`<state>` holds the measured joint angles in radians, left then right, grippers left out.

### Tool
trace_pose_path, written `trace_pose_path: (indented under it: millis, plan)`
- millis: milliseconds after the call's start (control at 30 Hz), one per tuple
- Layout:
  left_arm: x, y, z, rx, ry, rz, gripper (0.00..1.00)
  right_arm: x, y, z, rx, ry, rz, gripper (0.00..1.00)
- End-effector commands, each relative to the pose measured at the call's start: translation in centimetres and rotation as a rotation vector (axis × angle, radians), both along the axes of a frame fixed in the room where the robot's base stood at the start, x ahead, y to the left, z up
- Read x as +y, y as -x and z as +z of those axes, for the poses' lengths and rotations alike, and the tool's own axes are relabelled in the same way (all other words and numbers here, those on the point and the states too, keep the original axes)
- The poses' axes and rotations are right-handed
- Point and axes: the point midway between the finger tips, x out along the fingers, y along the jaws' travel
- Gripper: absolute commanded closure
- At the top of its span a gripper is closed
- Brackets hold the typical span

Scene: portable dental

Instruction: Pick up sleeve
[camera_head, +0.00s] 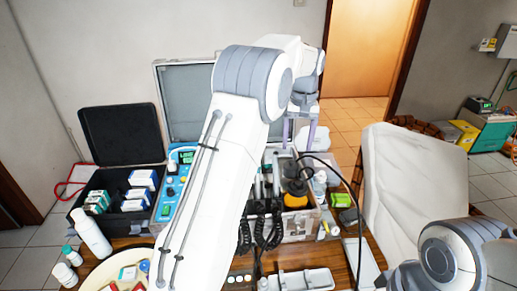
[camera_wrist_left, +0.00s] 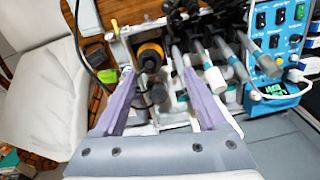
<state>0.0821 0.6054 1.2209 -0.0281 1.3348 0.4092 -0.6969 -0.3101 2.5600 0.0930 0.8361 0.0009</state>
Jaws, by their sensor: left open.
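My left gripper (camera_head: 298,136) reaches over the open dental case (camera_head: 299,238) with its purple fingers pointing down. In the left wrist view the gripper (camera_wrist_left: 158,78) is open, with its two fingers spread apart. A dark cylindrical piece (camera_wrist_left: 157,94) shows between the fingers, and I see no contact with it. A bottle with an orange part (camera_head: 295,201) stands in the case and also shows beyond the fingers (camera_wrist_left: 150,54). I cannot tell for certain which item is the sleeve. My left arm hides the middle of the case in the head view. My right gripper is out of view.
Dental handpieces (camera_wrist_left: 214,78) with hanging cords crowd the case beside the fingers. A blue control panel (camera_wrist_left: 268,60) adjoins them. A black case with boxes (camera_head: 122,194) and a white bottle (camera_head: 91,233) stand left. A white-covered chair (camera_head: 415,185) is at right.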

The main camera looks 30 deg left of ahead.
Motion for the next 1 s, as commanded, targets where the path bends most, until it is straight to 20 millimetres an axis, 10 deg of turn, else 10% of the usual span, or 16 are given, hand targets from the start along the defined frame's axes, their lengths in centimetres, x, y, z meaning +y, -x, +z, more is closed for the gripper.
trace_pose_path:
  millis: [100,300,1000]
  plan:
    - [7.3,-2.2,0.0,0.013,-0.017,0.185,0.27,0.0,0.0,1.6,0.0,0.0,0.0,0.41]
    - [13.8,-2.7,-0.6,0.022,-0.036,0.346,0.27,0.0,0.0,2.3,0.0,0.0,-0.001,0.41]
    - [15.1,-1.5,-8.5,0.027,-0.036,0.372,0.27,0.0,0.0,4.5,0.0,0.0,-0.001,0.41]
